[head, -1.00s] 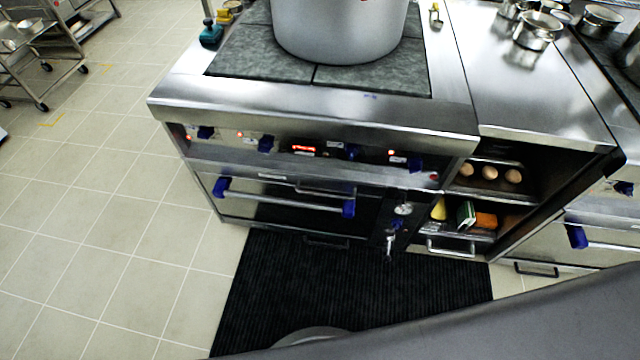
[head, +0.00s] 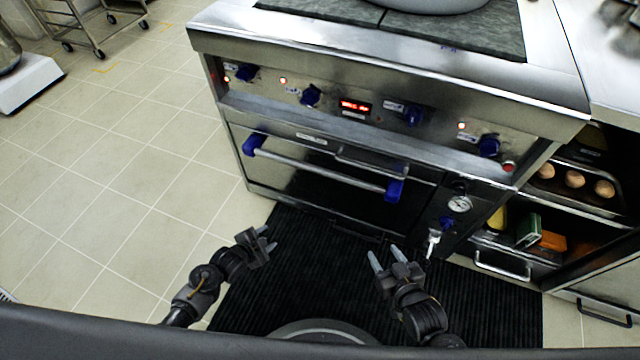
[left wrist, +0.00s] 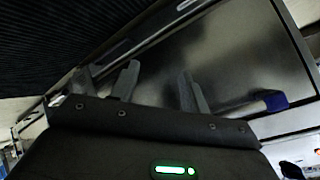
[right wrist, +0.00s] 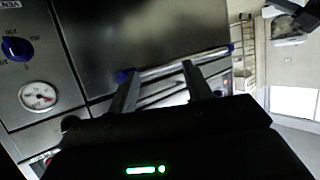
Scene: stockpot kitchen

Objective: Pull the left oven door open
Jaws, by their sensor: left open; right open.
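The left oven door (head: 300,185) is shut on the front of the steel range. Its long bar handle (head: 325,172) has blue end brackets and runs across the door's upper part. My left gripper (head: 268,240) is open and empty, in front of and below the handle's left half. My right gripper (head: 385,256) is open and empty, below the handle's right end. Neither touches the door in the head view. The handle also shows beyond the open fingers in the left wrist view (left wrist: 240,106) and in the right wrist view (right wrist: 180,66).
Blue knobs (head: 311,95) and a red display (head: 355,106) line the panel above the door. A gauge (head: 459,204) and a tap (head: 433,241) are right of it. Open shelves (head: 575,205) hold eggs and boxes. A black mat (head: 330,260) covers the floor in front.

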